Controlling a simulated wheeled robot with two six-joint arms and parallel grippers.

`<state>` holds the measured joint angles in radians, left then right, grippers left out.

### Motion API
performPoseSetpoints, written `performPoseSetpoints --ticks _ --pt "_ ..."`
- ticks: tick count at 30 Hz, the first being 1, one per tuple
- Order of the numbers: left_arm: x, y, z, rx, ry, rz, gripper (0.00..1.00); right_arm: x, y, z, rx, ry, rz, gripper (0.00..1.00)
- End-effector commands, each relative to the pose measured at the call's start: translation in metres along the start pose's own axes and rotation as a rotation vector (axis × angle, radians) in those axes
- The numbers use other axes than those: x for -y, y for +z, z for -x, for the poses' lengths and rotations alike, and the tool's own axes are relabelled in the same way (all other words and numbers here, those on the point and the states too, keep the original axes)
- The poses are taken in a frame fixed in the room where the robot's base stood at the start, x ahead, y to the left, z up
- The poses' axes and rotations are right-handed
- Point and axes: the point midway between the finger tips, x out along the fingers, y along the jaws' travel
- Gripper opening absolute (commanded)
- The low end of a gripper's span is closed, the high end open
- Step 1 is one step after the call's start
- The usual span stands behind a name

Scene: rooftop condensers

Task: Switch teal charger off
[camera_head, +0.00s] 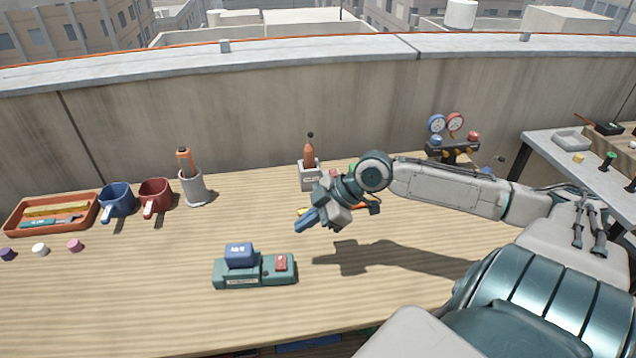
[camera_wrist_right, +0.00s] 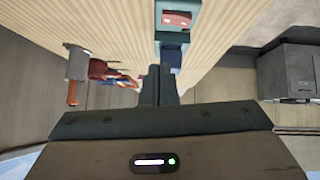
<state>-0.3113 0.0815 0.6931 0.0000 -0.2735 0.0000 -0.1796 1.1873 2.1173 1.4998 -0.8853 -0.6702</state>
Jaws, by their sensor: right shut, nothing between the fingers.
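The teal charger (camera_head: 240,279) lies on the front middle of the wooden table, with a blue battery (camera_head: 239,255) seated upright on its left part. A red switch (camera_head: 281,263) is on its right part; its on or off position is too small to tell. My right gripper (camera_head: 305,222) is shut and empty, held above the table, behind and right of the charger, apart from it. In the right wrist view, the shut fingers (camera_wrist_right: 160,88) point towards the charger, whose red switch (camera_wrist_right: 177,20) shows at the top. My left gripper is out of view.
An orange tray (camera_head: 14,220), a blue mug (camera_head: 116,200), a red mug (camera_head: 155,197) and a grey cup (camera_head: 194,188) stand at the back left. A grey holder with a bottle (camera_head: 309,176) and a gauge set (camera_head: 452,148) stand behind my right arm. The table around the charger is clear.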

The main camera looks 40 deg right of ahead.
Motion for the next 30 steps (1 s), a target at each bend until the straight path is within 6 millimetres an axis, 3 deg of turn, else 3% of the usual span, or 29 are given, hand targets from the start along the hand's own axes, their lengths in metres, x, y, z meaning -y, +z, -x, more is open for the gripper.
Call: performPoseSetpoints --ticks 7,13,30 --pt "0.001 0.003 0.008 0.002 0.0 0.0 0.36 -0.004 -0.001 0.019 0.008 -0.001 0.001 0.0" --pt "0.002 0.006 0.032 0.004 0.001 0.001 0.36 -0.005 -0.003 0.036 0.004 -0.004 -0.002 0.0" --pt "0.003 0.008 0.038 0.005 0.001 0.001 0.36 -0.007 0.0 0.041 0.0 0.001 -0.001 0.0"
